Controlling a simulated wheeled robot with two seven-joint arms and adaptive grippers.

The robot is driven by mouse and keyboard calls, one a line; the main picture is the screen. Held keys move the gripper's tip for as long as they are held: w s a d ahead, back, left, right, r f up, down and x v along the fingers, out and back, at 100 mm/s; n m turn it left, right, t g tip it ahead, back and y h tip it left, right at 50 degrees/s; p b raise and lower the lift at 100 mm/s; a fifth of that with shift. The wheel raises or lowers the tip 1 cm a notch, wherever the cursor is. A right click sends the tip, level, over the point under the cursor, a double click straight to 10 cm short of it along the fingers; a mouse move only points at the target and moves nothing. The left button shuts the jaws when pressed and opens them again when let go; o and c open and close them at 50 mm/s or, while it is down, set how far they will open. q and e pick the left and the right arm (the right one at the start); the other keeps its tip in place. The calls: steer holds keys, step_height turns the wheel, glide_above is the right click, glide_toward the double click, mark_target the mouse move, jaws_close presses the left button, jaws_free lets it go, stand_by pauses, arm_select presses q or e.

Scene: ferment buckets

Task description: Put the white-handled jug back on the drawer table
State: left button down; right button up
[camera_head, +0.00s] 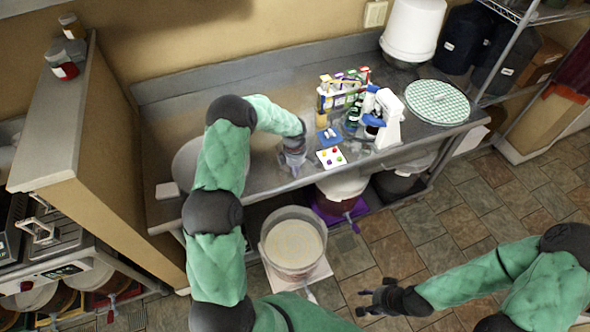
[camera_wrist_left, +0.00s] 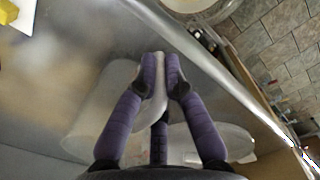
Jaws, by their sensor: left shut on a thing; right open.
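My left gripper (camera_head: 293,165) is over the front part of the grey metal worktable (camera_head: 175,110). In the left wrist view its purple fingers (camera_wrist_left: 160,62) are shut on a white handle (camera_wrist_left: 157,98). Pale, see-through shapes show on both sides of the fingers there; the jug's full outline is hard to make out. A pale round vessel (camera_head: 186,165) shows at the table's left, partly hidden by my left arm. My right gripper (camera_head: 364,301) is open and empty above the tiled floor. I see no drawers on the worktable.
A bucket (camera_head: 294,242) stands below the table's front edge. A blue square (camera_head: 328,135), a card with coloured dots (camera_head: 330,157), a bottle rack (camera_head: 340,95), a white microscope (camera_head: 386,118) and a checked round mat (camera_head: 437,102) occupy the table's right half. Its back left is clear.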

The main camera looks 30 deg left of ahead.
arm_select(q)
steer(key=c, duration=1.3)
jaws_free()
steer(key=shift+c, duration=0.2)
step_height(320, 180, up, 12)
steer(key=shift+s+r, duration=0.1)
steer(key=s+d+f+m+h, duration=0.4)
steer(key=s+d+f+m, duration=1.1)
steer(key=s+d+f, duration=0.35)
steer(key=s+d+m, duration=0.4)
steer(key=s+m, duration=0.2)
steer(key=s, duration=0.4)
steer(key=shift+s+d+f, duration=0.15)
steer(key=shift+s+f, duration=0.05)
steer(key=shift+f, duration=0.05)
